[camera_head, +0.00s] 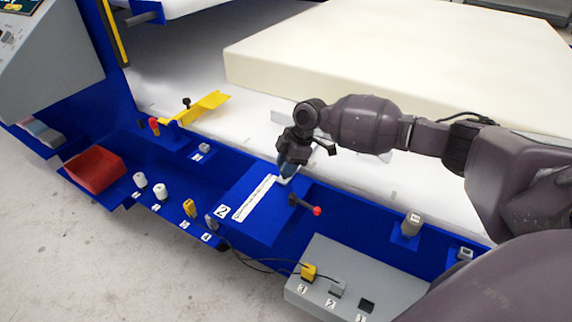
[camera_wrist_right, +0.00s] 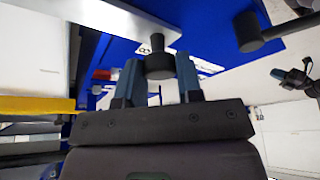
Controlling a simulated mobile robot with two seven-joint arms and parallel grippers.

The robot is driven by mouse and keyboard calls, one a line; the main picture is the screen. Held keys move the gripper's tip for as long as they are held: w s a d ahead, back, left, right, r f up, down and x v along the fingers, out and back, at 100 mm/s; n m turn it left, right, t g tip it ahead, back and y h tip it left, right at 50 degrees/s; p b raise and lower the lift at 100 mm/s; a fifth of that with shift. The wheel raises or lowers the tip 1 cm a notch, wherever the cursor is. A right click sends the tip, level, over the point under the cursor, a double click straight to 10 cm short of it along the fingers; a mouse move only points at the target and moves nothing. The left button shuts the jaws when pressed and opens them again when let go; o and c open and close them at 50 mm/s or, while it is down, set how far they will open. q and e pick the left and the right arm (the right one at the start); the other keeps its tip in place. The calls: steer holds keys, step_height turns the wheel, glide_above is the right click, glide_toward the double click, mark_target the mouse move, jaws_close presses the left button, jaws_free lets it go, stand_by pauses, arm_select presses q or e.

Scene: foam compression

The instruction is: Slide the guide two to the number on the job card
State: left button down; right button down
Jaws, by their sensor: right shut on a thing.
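My right gripper (camera_head: 287,172) comes down onto the far end of a blue block marked 2, beside a white printed scale strip (camera_head: 254,198). In the right wrist view my gripper (camera_wrist_right: 158,78) is shut, with its blue fingers on either side of a black knob (camera_wrist_right: 157,62). The knob joins a pale plate (camera_wrist_right: 120,18), which seems to be guide two. In the head view a small white piece (camera_head: 284,180) shows under the fingers; most of the guide is hidden there. The scale's figures are too small to read. I cannot make out a job card.
A lever with a red knob (camera_head: 317,211) stands close right of the scale. A yellow guide (camera_head: 207,106) lies left. A red bin (camera_head: 95,170), several small numbered parts and a grey socket box (camera_head: 340,290) line the front. A large foam block (camera_head: 400,55) lies behind.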

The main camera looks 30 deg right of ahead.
steer(key=a, duration=0.1)
steer(key=s+a+p, duration=0.1)
steer(key=shift+s+a+r+p, duration=0.25)
steer(key=shift+s+a+p, duration=0.05)
steer(key=shift+a, duration=0.1)
steer(key=shift+s+a, duration=0.15)
steer(key=shift+a, duration=0.15)
steer(key=shift+f, duration=0.25)
steer(key=c, duration=0.8)
jaws_free()
steer(key=shift+c, duration=0.2)
steer(key=shift+o, duration=0.2)
steer(key=shift+r, duration=0.1)
